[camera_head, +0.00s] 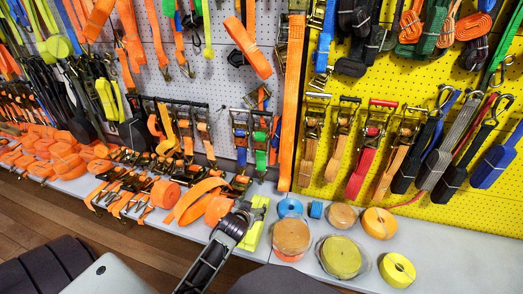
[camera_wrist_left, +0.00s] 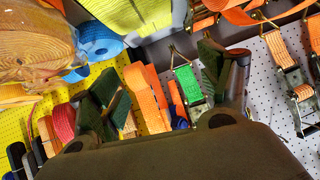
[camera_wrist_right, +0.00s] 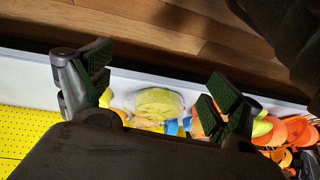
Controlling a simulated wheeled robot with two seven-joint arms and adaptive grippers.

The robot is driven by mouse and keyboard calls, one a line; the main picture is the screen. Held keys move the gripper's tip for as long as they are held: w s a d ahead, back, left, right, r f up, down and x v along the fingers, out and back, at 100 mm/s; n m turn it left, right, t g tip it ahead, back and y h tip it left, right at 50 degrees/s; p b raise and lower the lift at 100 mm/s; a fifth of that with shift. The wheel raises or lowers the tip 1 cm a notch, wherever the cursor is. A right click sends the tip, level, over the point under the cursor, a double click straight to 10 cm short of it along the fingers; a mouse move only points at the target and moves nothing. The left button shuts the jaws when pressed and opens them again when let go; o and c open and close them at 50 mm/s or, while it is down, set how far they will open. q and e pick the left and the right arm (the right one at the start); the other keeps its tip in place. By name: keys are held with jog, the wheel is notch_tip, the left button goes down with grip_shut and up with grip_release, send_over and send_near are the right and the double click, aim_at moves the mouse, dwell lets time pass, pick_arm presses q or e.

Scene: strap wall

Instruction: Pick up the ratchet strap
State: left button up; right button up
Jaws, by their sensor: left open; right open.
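Many ratchet straps hang on the wall, and I cannot tell which one the task means. Ones with metal ratchets include a green-webbed strap (camera_head: 262,155), a red-webbed strap (camera_head: 363,165) and an orange-webbed strap (camera_head: 342,150). My left gripper (camera_head: 242,212) is above the shelf's front, by a yellow-green strap pack (camera_head: 257,222). In the left wrist view its fingers (camera_wrist_left: 160,92) are spread and empty; the green strap (camera_wrist_left: 188,84) and an orange strap (camera_wrist_left: 150,98) show beyond them. My right gripper (camera_wrist_right: 158,85) is open and empty, facing the shelf from farther off.
The white shelf (camera_head: 440,240) holds a yellow roll (camera_head: 398,270), an orange-tan roll (camera_head: 291,235) and a wrapped yellow roll (camera_head: 341,257). Orange straps with ratchets (camera_head: 125,185) crowd its left part. Its right end is bare. Wooden floor (camera_head: 40,225) lies in front.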

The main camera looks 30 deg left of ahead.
pick_arm(q)
jog(key=w+a+r+t, duration=0.3)
jog(key=w+r+t, duration=0.1)
jog(key=w, duration=0.3)
jog(key=w+a+r+t+y+b, duration=0.1)
jog(key=w+a+r+t, duration=0.3)
jog(key=w+r, duration=0.3)
jog(key=shift+a+n+t, duration=0.3)
jog(key=shift+n+t, duration=0.1)
pick_arm(e)
jog(key=a+f+t+y, duration=0.1)
jog(key=a+f+y, duration=0.1)
jog(key=a+f, duration=0.2)
jog(key=shift+s+a+f+m+t, duration=0.15)
jog(key=shift+s+a+m+t, duration=0.15)
jog(key=shift+s+a, duration=0.2)
pick_arm(q)
jog(key=shift+w, duration=0.1)
pick_arm(e)
jog(key=shift+w, duration=0.15)
